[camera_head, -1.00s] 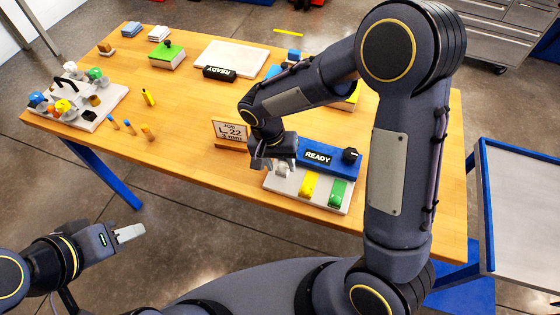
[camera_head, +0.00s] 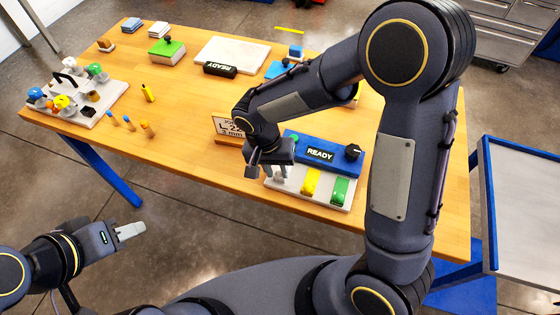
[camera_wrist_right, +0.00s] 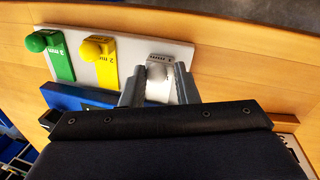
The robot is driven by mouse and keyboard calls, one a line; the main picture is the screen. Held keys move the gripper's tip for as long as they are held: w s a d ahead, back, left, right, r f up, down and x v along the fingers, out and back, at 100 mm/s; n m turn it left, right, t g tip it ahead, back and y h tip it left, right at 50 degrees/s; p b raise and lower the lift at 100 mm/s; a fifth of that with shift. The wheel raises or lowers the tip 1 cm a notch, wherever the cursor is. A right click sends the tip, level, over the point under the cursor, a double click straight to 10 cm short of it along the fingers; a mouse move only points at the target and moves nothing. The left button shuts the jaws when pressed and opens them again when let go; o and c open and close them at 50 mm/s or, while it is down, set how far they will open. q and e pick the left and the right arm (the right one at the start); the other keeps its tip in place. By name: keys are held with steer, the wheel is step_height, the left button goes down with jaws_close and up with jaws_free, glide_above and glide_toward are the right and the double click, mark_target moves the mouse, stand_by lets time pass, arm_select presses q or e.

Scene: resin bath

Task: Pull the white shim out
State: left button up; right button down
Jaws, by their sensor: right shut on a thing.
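The white shim (camera_wrist_right: 158,70) sits at the right end of the row of shims in the right wrist view, on a pale plate (camera_wrist_right: 128,25). My right gripper (camera_wrist_right: 160,76) is shut on it, one finger on each side. In the head view the right gripper (camera_head: 266,168) is low at the plate's left end and hides part of the white shim. I cannot tell how far the shim sits under the blue block (camera_head: 335,163) marked READY. My left gripper (camera_head: 130,231) is off the table's front edge, away from everything, seen side-on.
A yellow shim (camera_head: 311,181) and a green shim (camera_head: 340,190) stand beside the white one. A small sign (camera_head: 228,128) is just left of my right wrist. A black knob (camera_head: 353,151) tops the block. The table front left of the plate is clear.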

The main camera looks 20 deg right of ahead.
mark_target(270, 183)
steer(key=shift+s+a, duration=0.2)
steer(key=shift+s, duration=0.3)
steer(key=c, duration=1.3)
jaws_free()
steer(key=shift+o, duration=0.2)
steer(key=shift+w+a+r, duration=0.1)
steer(key=shift+r, duration=0.2)
step_height(270, 183, up, 7)
steer(key=a, duration=0.1)
steer(key=shift+w, duration=0.25)
